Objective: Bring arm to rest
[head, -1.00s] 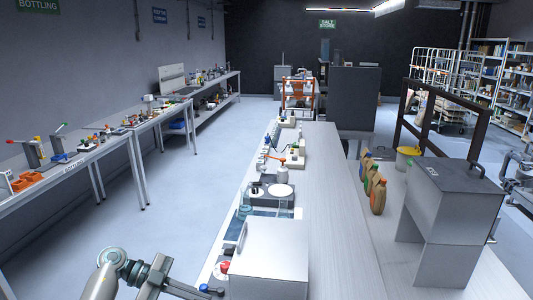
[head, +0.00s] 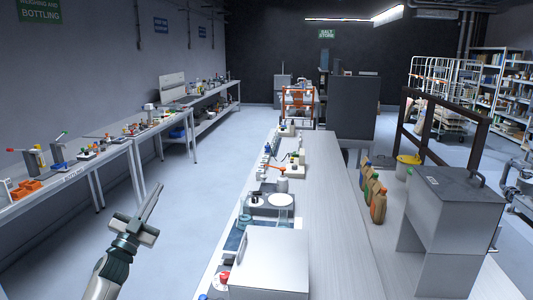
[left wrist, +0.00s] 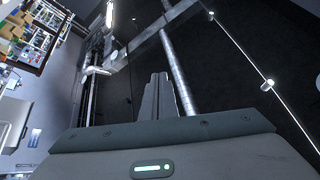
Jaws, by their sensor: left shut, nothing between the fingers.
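My left gripper (head: 155,190) is in the lower left of the head view, raised over the open floor to the left of the bench. Its fingers are together and point up and away, with nothing between them. In the left wrist view the closed fingers (left wrist: 158,92) stand against the dark ceiling and its pipes. The gripper is apart from the bench (head: 335,210) and touches nothing. My right gripper does not show.
A white box (head: 268,262) sits at the bench's near end, with a scale and glassware behind it. A metal hopper (head: 450,205) and several bags (head: 377,203) stand at right. A side bench (head: 75,175) runs along the left wall. The floor (head: 190,230) between benches is clear.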

